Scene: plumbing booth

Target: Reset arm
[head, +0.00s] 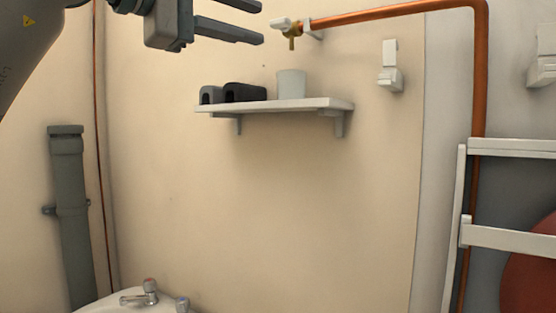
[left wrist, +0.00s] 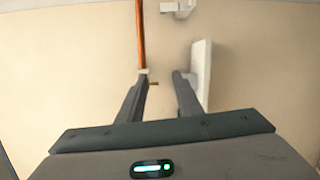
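My left gripper (head: 262,22) is at the top of the head view, its two dark fingers spread apart and pointing right. It is held in the air, above the shelf in the picture. My left arm comes in from the upper left. My right gripper and arm are not in view.
A copper pipe (head: 400,13) ends in a brass valve (head: 293,32) just right of the fingertips. A wall shelf (head: 300,105) holds dark items (head: 245,92) and a pale cup (head: 291,84). A white rack (head: 510,147) stands right.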

